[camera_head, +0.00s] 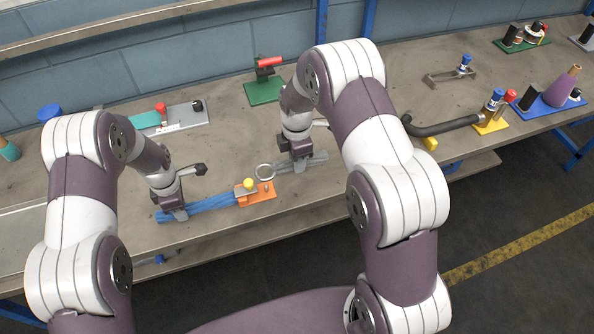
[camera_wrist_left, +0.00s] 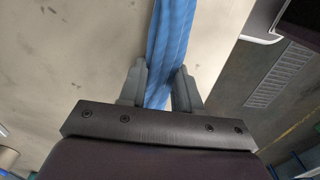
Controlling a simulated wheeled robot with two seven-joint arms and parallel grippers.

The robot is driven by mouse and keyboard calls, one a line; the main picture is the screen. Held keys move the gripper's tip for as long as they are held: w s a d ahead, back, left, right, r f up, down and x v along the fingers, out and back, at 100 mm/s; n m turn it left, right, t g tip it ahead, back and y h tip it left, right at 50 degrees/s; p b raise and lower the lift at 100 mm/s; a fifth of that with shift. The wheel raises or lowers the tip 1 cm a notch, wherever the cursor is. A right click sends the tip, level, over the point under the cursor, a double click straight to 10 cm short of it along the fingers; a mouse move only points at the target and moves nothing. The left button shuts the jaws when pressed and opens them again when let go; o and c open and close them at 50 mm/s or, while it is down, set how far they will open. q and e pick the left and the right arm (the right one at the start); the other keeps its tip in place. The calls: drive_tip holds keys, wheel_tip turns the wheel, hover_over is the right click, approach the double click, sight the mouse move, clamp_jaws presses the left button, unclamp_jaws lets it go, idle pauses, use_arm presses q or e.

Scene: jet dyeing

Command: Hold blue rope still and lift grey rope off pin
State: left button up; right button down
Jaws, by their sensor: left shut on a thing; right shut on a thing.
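The blue rope (camera_head: 217,201) lies along the table's front, its right end at the orange block (camera_head: 258,195) with a yellow knob (camera_head: 249,184). My left gripper (camera_head: 178,213) is shut on it near its left end. In the left wrist view the blue rope (camera_wrist_left: 173,40) runs between the fingers (camera_wrist_left: 158,82). The grey rope (camera_head: 318,161) has a pale ring (camera_head: 265,172) at its left end. My right gripper (camera_head: 301,167) is shut on the grey rope. A small pin (camera_head: 267,188) shows on the block; the ring appears beyond it, apart from it.
A green base with a red-handled clamp (camera_head: 267,62) stands behind. A grey plate with a teal part (camera_head: 146,120) is at the back left. A black curved handle (camera_head: 440,128) lies to the right. The table's front edge is close to the ropes.

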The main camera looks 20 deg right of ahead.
drive_tip(key=shift+r, duration=1.45)
use_arm(q)
drive_tip(key=o, duration=1.2)
drive_tip(key=shift+c, duration=0.2)
drive_tip(key=shift+r, duration=0.1)
